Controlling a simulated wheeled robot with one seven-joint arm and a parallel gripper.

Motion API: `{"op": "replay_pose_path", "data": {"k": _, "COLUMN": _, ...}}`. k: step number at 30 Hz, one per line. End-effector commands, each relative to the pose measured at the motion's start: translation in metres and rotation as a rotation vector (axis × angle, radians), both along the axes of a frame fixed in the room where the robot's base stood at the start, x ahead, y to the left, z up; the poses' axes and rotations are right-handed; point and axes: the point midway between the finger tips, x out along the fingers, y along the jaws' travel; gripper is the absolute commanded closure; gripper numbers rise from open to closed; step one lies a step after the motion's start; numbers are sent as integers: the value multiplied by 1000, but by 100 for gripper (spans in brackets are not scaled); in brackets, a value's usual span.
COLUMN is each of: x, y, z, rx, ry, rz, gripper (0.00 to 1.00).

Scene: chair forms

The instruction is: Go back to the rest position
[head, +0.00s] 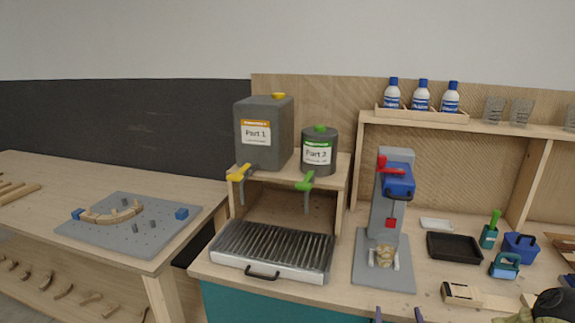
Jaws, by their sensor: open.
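The two fingertips of my gripper (398,316) just show at the bottom edge, right of centre, spread apart with nothing seen between them. They appear in front of a grey press-like stand (370,268) with a blue head (399,181) and a red lever (392,164). The rest of my gripper and most of my arm are out of the picture. Whether the fingertips touch the bench cannot be told.
A grey container (264,130) and a smaller one (319,153) stand on a wooden shelf above a ribbed tray (272,249). A black tray (454,247) and blue tools (505,265) lie right. A grey board (130,232) with curved wooden pieces lies left.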

Motion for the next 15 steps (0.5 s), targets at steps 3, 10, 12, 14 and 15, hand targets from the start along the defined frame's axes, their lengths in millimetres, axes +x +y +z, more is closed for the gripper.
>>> {"op": "replay_pose_path", "data": {"k": 3, "x": 4, "y": 12, "z": -1, "rx": -89, "ry": 53, "rz": 58, "gripper": 22}}
{"op": "replay_pose_path", "data": {"k": 10, "x": 9, "y": 39, "z": -7, "rx": -332, "ry": 189, "rz": 206, "gripper": 22}}
{"op": "replay_pose_path", "data": {"k": 12, "x": 9, "y": 48, "z": -9, "rx": -430, "ry": 238, "rz": 264, "gripper": 22}}
{"op": "replay_pose_path", "data": {"k": 14, "x": 9, "y": 55, "z": -10, "rx": -529, "ry": 286, "rz": 323, "gripper": 22}}
{"op": "replay_pose_path", "data": {"k": 15, "x": 8, "y": 61, "z": -11, "rx": -608, "ry": 321, "rz": 369, "gripper": 22}}
